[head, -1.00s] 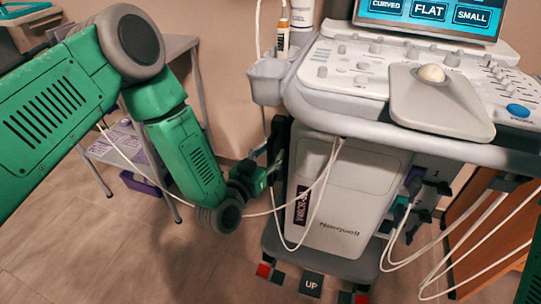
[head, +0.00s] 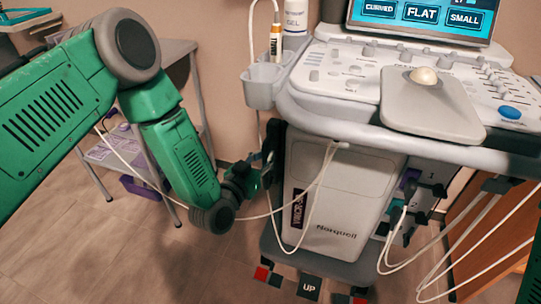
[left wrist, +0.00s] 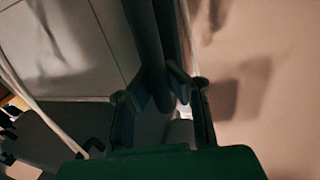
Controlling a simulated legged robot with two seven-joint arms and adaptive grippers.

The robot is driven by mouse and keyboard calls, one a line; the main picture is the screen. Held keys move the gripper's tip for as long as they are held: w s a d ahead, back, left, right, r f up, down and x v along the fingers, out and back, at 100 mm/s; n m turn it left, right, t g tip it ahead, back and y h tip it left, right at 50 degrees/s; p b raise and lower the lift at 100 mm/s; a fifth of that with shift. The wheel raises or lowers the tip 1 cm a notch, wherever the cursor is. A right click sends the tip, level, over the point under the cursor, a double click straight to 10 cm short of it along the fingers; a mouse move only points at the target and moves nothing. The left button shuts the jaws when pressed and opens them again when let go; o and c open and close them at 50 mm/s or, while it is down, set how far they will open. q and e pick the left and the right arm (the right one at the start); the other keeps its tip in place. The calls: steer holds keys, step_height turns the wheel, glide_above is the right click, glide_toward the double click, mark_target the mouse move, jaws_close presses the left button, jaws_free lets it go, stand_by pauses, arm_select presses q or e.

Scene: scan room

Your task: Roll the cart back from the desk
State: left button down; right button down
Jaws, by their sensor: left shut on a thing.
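The cart is a white ultrasound machine (head: 340,185) on a dark wheeled base, with a control panel, a lit screen (head: 425,15) and a grey rail around the panel. My left gripper (head: 258,172) is at the cart's left side, below the panel. It is shut on a dark upright bar there. In the left wrist view the two fingers (left wrist: 163,95) lie on either side of the dark bar (left wrist: 150,35). The wrist view is dim, and the exact contact is hard to see. My right gripper is not in view.
A small grey table (head: 180,50) with a purple bin (head: 140,187) stands left, behind my left arm. White cables (head: 455,240) hang at the cart's right, by a brown wooden panel (head: 480,215).

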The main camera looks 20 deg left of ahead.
arm_select(q)
steer(key=a+p, duration=0.2)
steer(key=a, duration=2.2)
steer(key=shift+w+a+f, duration=0.15)
steer(key=shift+w, duration=0.15)
steer(key=c, duration=1.5)
jaws_free()
steer(key=v, duration=1.2)
